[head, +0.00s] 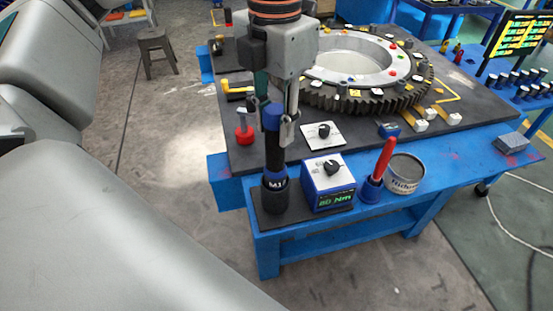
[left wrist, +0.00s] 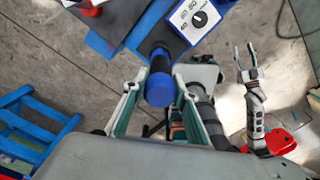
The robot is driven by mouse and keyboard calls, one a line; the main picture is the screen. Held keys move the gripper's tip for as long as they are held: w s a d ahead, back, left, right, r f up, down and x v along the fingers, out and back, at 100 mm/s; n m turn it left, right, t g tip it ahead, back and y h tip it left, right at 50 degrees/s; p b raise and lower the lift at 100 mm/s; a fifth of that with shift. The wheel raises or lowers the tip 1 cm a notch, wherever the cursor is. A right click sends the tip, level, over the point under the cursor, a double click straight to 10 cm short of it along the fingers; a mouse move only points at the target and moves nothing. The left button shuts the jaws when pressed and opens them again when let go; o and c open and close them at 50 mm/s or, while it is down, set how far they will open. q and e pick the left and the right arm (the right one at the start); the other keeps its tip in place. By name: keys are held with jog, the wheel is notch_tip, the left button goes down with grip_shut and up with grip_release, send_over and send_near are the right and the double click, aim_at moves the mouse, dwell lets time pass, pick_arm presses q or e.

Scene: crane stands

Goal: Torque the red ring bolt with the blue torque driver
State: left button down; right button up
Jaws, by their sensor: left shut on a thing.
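The blue torque driver (head: 273,150) stands upright, its lower end in a black socket marked with M and digits (head: 275,195) at the table's front left corner. Its blue cap (left wrist: 160,90) shows between the fingers in the left wrist view. My left gripper (head: 283,122) is shut on the driver near its blue top. A red ring bolt (head: 393,72) sits on the pale ring (head: 375,78), with other coloured bolts around it. A gripper that looks like my right one (left wrist: 245,62) appears with spread fingers at the right of the left wrist view; the head view does not show it.
A blue dial box (head: 328,185) with a green Nm readout stands beside the driver. A red marker (head: 378,170) in a blue cup and a metal tin (head: 403,173) stand to its right. A red knob (head: 244,132) and a white dial plate (head: 322,134) lie behind.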

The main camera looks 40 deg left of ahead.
aim_at(275, 109)
pick_arm(q)
jog(key=shift+r+p, duration=0.95)
jog(key=shift+r, duration=0.6)
jog(key=shift+r+p, duration=1.45)
jog(key=shift+r, duration=0.5)
jog(key=shift+r+p, duration=0.8)
jog(key=shift+r, duration=0.35)
jog(key=shift+r+p, duration=0.35)
jog(key=shift+r, duration=0.15)
jog(key=shift+r+p, duration=0.3)
jog(key=shift+r, duration=0.15)
pick_arm(e)
jog(key=shift+h, duration=0.3)
jog(key=r, duration=0.1)
jog(key=d+r, duration=0.1)
jog(key=r, duration=0.1)
jog(key=d+r, duration=0.1)
jog(key=r, duration=0.1)
jog(key=shift+s+d+r, duration=0.1)
jog(key=shift+s+r, duration=0.15)
jog(key=shift+s, duration=0.05)
